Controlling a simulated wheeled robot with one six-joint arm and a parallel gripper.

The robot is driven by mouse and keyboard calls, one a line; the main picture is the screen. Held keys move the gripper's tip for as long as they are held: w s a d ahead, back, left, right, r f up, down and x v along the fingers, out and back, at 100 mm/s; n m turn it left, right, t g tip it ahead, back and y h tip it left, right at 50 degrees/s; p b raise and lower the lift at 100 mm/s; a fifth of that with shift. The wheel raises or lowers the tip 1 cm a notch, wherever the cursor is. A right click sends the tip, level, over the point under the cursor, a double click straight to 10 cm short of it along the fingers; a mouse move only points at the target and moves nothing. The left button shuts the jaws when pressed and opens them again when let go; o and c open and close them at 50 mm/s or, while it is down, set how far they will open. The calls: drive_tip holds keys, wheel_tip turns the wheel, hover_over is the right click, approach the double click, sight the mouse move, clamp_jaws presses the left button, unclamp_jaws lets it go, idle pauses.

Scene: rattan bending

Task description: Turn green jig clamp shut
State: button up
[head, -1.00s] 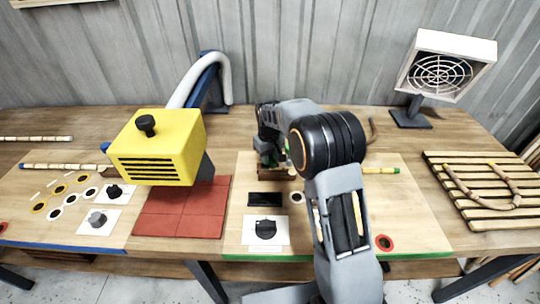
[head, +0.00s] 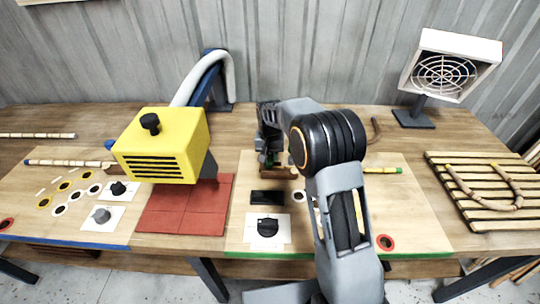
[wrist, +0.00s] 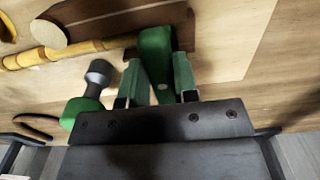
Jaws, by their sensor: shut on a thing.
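The green jig clamp (wrist: 156,52) shows in the wrist view as a rounded green lever between the two fingers of my gripper (wrist: 160,84). My gripper is shut on it. In the head view my gripper (head: 270,160) is at the brown wooden jig (head: 279,173), partly hidden by my own arm. A jointed rattan pole (wrist: 65,52) lies beside the brown jig block (wrist: 110,25) in the wrist view. In the head view a pole end with a green tip (head: 398,170) sticks out to the right of my arm.
A dark-capped green part (wrist: 92,85) stands close left of my fingers. A yellow heater head (head: 165,150) overhangs red tiles (head: 185,210) on the left. A black knob (head: 267,227) is in front. A slatted rack (head: 480,195) and boxed fan (head: 443,73) are right.

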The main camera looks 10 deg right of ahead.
sight(270, 156)
idle(0.4)
drive_tip(key=o, duration=0.9)
wheel_tip(270, 156, up, 14)
drive_tip(key=shift+f, duration=0.1)
idle(0.3)
